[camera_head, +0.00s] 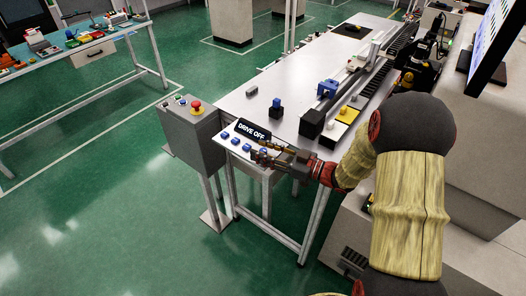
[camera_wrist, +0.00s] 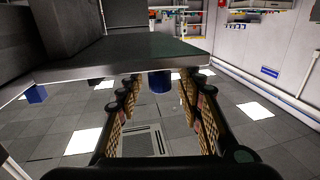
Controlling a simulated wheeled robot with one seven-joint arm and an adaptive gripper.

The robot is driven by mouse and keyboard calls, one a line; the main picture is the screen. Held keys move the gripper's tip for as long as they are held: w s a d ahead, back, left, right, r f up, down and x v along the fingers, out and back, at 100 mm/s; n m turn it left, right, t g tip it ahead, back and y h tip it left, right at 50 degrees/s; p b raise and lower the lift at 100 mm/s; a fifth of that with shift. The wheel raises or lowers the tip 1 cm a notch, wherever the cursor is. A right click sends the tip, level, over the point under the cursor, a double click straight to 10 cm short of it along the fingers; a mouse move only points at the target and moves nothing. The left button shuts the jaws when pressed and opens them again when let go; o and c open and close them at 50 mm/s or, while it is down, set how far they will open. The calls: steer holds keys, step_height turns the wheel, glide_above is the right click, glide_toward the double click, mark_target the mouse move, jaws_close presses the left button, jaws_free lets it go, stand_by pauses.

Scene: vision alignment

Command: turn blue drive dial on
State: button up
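A white panel (camera_head: 237,150) on the front end of the bench carries a row of several blue dials. A black sign (camera_head: 252,132) behind the row reads "DRIVE OFF". The leftmost blue dial (camera_head: 224,135) is clear of my arm. My gripper (camera_head: 262,155) is at the right end of the row and partly hides the dial there. In the wrist view, that blue dial (camera_wrist: 159,82) is between my two open fingers, near the tips, with a gap on each side. Another blue dial (camera_wrist: 36,94) is well to the left. The dial's pointing direction cannot be told.
A grey control box (camera_head: 190,132) with a red emergency button (camera_head: 196,106) stands left of the panel. A dark block with a blue top (camera_head: 276,107) and a black block (camera_head: 311,122) stand on the bench behind. A monitor (camera_head: 492,40) is at upper right.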

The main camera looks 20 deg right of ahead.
steer(key=shift+c, duration=0.3)
jaws_close()
stand_by(0.3)
